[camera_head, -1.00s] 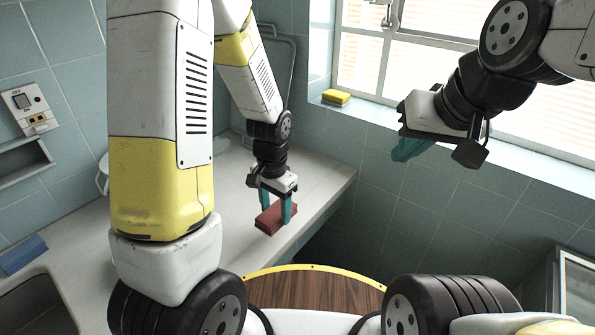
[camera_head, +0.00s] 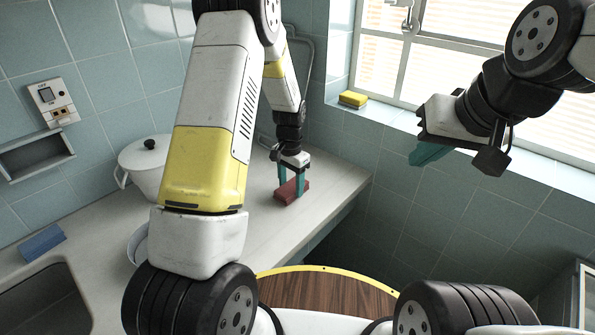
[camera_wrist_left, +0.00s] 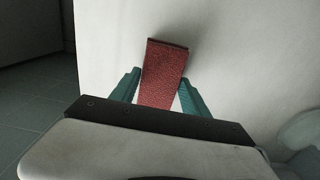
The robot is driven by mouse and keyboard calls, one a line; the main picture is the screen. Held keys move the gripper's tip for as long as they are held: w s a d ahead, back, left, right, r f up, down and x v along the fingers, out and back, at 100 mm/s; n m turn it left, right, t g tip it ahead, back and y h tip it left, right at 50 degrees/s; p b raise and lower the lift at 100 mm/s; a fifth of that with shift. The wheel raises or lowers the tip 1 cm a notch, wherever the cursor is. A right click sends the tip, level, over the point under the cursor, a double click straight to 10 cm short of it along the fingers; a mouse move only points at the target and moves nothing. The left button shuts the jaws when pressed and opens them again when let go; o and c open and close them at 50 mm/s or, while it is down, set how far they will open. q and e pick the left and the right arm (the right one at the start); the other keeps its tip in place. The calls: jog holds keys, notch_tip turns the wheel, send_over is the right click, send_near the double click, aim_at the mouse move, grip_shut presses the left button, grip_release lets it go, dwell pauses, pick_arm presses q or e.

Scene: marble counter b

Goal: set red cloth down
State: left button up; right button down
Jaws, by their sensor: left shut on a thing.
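The red cloth (camera_head: 292,191) is a folded block at the counter's right part, near its front edge. My left gripper (camera_head: 291,186) is over it with its teal fingers on either side, shut on it. In the left wrist view the red cloth (camera_wrist_left: 163,75) lies between the two fingers of the left gripper (camera_wrist_left: 161,90). The cloth looks low, at or very near the counter surface; I cannot tell whether it touches. My right gripper (camera_head: 432,153) hangs in front of the window wall, away from the cloth; its fingers overlap, so its opening is unclear.
The pale counter (camera_head: 330,178) has free room around the cloth. A white lidded pot (camera_head: 146,165) stands behind left. A blue cloth (camera_head: 41,242) lies by the sink (camera_head: 40,305). A yellow sponge (camera_head: 353,99) is on the windowsill. A round wooden surface (camera_head: 325,292) is in front.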

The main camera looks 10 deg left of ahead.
aim_at(291, 187)
pick_arm(q)
jog(key=shift+f, duration=0.3)
jog(key=o, duration=1.2)
jog(key=shift+f, duration=0.15)
notch_tip(291, 187, up, 13)
jog(key=s+a+r+n+t+h, duration=0.1)
jog(key=s+a+r+n+t, duration=0.15)
jog(key=s+r, duration=0.9)
jog(key=shift+s+d+r+n+t+h, duration=0.15)
jog(key=shift+s+r+n+t, duration=0.75)
jog(key=shift+s, duration=1.5)
jog(key=shift+s+a+r+n+t+h, duration=0.1)
jog(key=shift+s+r+n+t+h, duration=0.2)
jog(key=shift+s+r, duration=1.7)
jog(key=shift+s+d+r+n+t+h, duration=0.15)
jog(key=shift+s+r+n+t, duration=0.55)
jog(key=shift+s, duration=2.1)
